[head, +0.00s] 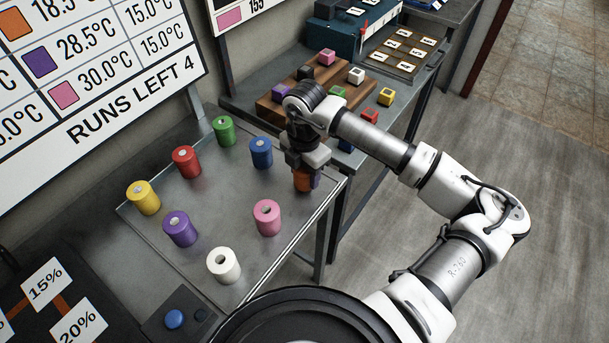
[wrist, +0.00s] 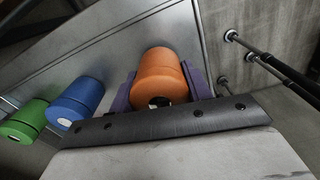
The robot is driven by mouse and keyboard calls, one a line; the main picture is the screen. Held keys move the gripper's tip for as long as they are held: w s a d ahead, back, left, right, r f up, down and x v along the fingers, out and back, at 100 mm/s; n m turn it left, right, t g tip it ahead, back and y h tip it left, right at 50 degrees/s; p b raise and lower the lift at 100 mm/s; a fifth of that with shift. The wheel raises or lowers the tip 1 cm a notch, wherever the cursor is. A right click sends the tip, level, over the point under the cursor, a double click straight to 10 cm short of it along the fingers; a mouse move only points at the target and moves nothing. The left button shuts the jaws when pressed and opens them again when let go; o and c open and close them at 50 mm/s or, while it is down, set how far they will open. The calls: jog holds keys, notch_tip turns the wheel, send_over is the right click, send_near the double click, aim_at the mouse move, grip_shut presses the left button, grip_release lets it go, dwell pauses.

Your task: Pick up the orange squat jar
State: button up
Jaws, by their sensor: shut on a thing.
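The orange squat jar (wrist: 162,75) is between the purple-padded fingers of my gripper (wrist: 165,92) in the wrist view. In the head view the orange jar (head: 302,181) shows just below my gripper (head: 306,182), near the right edge of the metal table. The gripper is shut on the jar. Part of the jar is hidden behind the fingers, and I cannot tell whether its base touches the table.
On the metal table (head: 205,262) stand blue (head: 261,153), green (head: 223,130), red (head: 186,161), yellow (head: 143,197), purple (head: 180,229), pink (head: 267,217) and white (head: 223,265) jars. Behind is a bench with a wooden board (head: 268,108) of small cubes.

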notch_tip(320, 180, up, 18)
jog(key=b, duration=0.4)
jog(key=shift+f+b, duration=0.2)
jog(key=shift+b, duration=0.15)
